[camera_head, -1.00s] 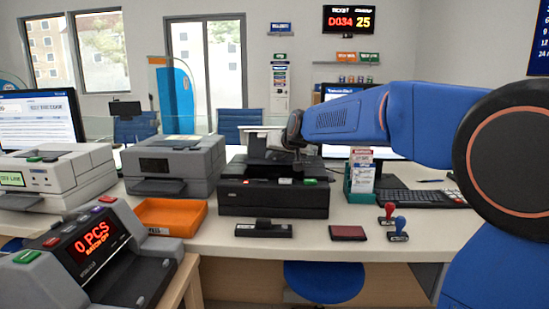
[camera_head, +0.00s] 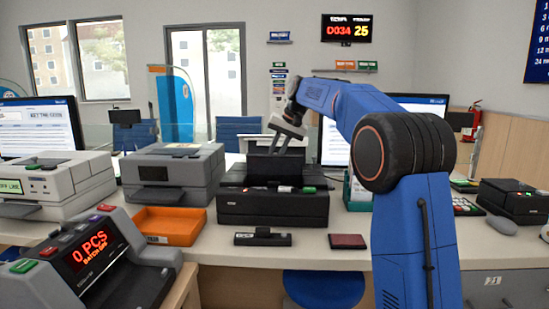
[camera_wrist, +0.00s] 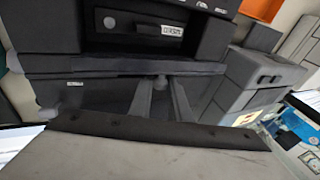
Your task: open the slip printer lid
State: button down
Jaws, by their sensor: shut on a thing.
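The slip printer (camera_head: 272,207) is a black box in the middle of the counter in the head view, with a green button at its right. Its dark lid (camera_head: 274,170) stands raised above the body, steeply tilted. My gripper (camera_head: 277,150) reaches down from above right, its grey fingers at the lid's upper edge. In the wrist view, my gripper (camera_wrist: 160,82) has both fingertips closed around a small grey tab, apparently part of the lid. The fingers cover part of the tab.
A grey printer (camera_head: 173,172) stands left of the slip printer, with an orange tray (camera_head: 170,225) in front of it. A black stapler-like item (camera_head: 263,237) and a dark red pad (camera_head: 347,241) lie in front. A monitor (camera_head: 335,140) stands behind my arm.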

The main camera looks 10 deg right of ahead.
jog(key=shift+w+d+f+g, duration=0.15)
jog(key=shift+w+g, duration=0.25)
jog(key=shift+g, duration=0.2)
jog(key=c, duration=1.7)
grip_release()
jog(key=shift+d+v, duration=0.15)
jog(key=shift+v, duration=4.2)
jog(key=shift+d+v, duration=0.1)
jog(key=shift+v, duration=4.3)
jog(key=shift+w+f, duration=0.1)
jog(key=shift+w, duration=0.05)
